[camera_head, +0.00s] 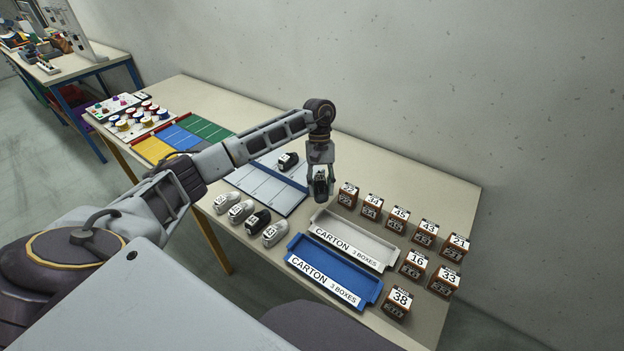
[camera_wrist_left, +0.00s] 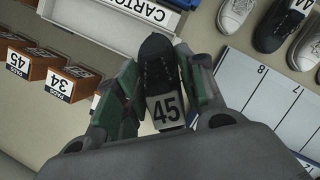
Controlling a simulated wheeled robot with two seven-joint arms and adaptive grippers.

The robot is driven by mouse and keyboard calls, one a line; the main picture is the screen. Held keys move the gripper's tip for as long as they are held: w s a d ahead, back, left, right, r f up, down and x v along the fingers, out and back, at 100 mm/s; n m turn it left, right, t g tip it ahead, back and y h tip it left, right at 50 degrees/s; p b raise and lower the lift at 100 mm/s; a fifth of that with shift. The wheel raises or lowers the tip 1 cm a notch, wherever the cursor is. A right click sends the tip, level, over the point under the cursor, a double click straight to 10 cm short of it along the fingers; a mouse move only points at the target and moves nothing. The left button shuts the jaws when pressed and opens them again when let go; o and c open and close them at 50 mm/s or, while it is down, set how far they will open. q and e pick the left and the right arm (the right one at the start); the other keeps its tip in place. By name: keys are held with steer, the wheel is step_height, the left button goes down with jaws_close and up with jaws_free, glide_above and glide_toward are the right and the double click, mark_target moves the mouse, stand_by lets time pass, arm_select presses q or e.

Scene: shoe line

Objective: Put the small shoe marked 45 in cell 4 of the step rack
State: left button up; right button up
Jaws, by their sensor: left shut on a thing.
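My left gripper (camera_head: 321,194) is shut on a small black shoe (camera_head: 320,186) and holds it over the table, right of the step rack and behind the cartons. In the left wrist view the black shoe (camera_wrist_left: 158,62) sits between the two fingers, and its pale label reads 45. The step rack (camera_head: 262,189) is a pale panel of cells with blue edging. A dark shoe (camera_head: 288,160) stands in one of its back cells. In the left wrist view the rack (camera_wrist_left: 262,92) lies at the right, with 8 and 7 readable. Cell 4's number is not readable. My right gripper is not in view.
Several shoes (camera_head: 258,222) stand in front of the rack. A white carton tray (camera_head: 352,240) and a blue carton tray (camera_head: 333,272) lie to the right. Several numbered brown boxes (camera_head: 397,303) stand beyond them. Coloured panels (camera_head: 205,127) lie left of the rack.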

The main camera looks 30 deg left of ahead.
mark_target(317, 175)
arm_select(q)
steer(key=w+a+n+b, duration=0.1)
steer(key=n, duration=0.1)
steer(key=w+a+n+t+h+b, duration=0.1)
steer(key=n, duration=0.1)
steer(key=shift+w+a+f, duration=0.1)
steer(key=shift+w+a, duration=0.05)
steer(key=shift+w, duration=0.05)
steer(key=shift+w+a+n+t+b, duration=0.3)
steer(key=shift+w+a+n+t, duration=0.2)
steer(key=shift+n, duration=0.6)
steer(key=w+a+r+n+t+y+b, duration=0.1)
steer(key=w+a+r+n+t, duration=0.2)
steer(key=n, duration=0.7)
steer(key=w+a+r+n+t+y+b, duration=0.1)
steer(key=a+n, duration=0.4)
steer(key=n, duration=0.6)
steer(key=shift+w+r+n+t+y+b, duration=0.35)
steer(key=shift+w+r+t+y, duration=0.25)
steer(key=shift+w+r+t, duration=0.55)
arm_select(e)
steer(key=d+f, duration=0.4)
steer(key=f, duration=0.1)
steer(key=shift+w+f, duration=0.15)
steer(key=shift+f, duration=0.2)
arm_select(q)
steer(key=shift+f, duration=0.1)
